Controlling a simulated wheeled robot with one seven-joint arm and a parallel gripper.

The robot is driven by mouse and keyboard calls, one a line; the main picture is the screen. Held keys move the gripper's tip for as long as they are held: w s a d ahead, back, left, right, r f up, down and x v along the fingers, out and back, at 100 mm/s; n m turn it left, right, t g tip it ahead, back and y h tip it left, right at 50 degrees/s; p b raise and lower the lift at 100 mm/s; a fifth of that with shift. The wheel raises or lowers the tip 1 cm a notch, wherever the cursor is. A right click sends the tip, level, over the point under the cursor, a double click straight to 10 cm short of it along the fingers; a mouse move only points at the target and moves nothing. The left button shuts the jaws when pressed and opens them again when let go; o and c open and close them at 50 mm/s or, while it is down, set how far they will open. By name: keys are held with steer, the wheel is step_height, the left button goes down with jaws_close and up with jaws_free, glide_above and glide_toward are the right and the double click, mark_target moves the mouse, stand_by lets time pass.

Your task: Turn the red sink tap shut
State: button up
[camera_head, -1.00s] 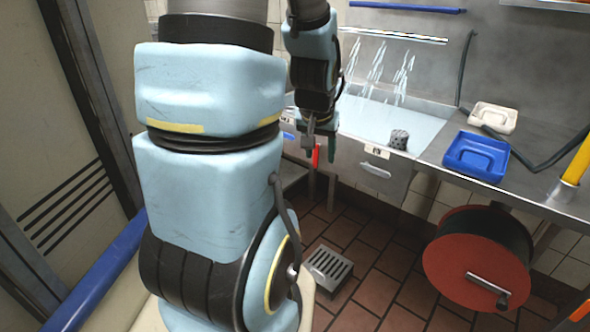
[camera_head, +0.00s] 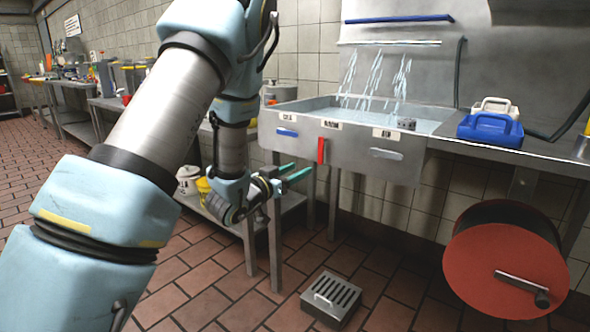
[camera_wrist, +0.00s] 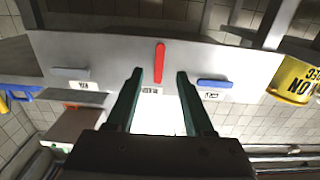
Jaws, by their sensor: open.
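The sink (camera_head: 340,165) has a steel front with a red tap handle (camera_head: 321,150) in the middle, hanging vertical. Water streams (camera_head: 375,75) fall into the basin. My gripper (camera_head: 301,171) is open and empty, its green fingers level, just left of and below the red handle in the head view. In the wrist view the red handle (camera_wrist: 159,62) stands upright ahead, lined up with the gap between the open fingers (camera_wrist: 160,73). It appears beyond the tips; I see no contact.
A grey cylinder (camera_head: 406,123) stands on the sink rim. A red hose reel (camera_head: 500,262) hangs at right. A floor drain block (camera_head: 331,298) lies below. A yellow bucket (camera_wrist: 295,75) shows in the wrist view.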

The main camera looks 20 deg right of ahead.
mark_target(320, 158)
steer(key=x, duration=1)
steer(key=shift+d, duration=0.15)
jaws_close()
stand_by(1.1)
